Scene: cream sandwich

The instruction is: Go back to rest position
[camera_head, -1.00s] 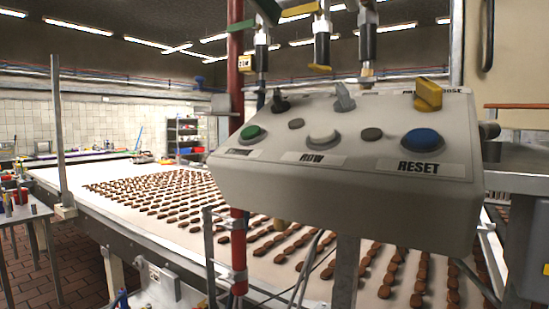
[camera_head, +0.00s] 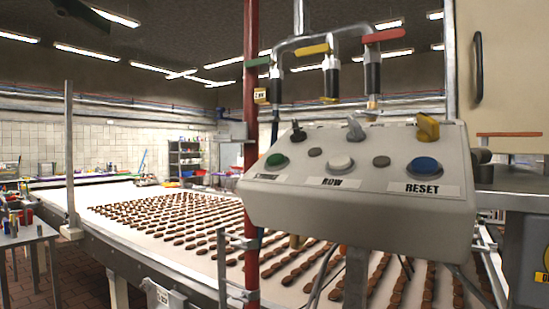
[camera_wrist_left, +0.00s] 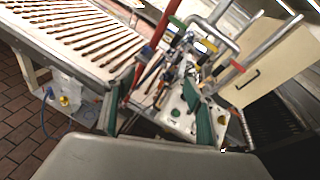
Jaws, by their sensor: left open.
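My left gripper (camera_wrist_left: 157,118) shows in the left wrist view with its two green-padded fingers spread apart and nothing between them. A grey control panel (camera_head: 360,205) stands at the right in the head view, with a green button (camera_head: 277,160), a white button (camera_head: 340,163) and a blue button (camera_head: 424,165) marked RESET. The panel also shows tilted in the left wrist view (camera_wrist_left: 180,118), beyond the fingers; I cannot tell how far away it is. Neither gripper shows in the head view.
A conveyor (camera_head: 110,195) with many rows of brown biscuits runs behind the panel. A red post (camera_head: 251,120) and pipes with coloured valve handles (camera_head: 313,49) rise near the panel. A metal table (camera_head: 30,236) stands at the left, with brick-coloured floor below.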

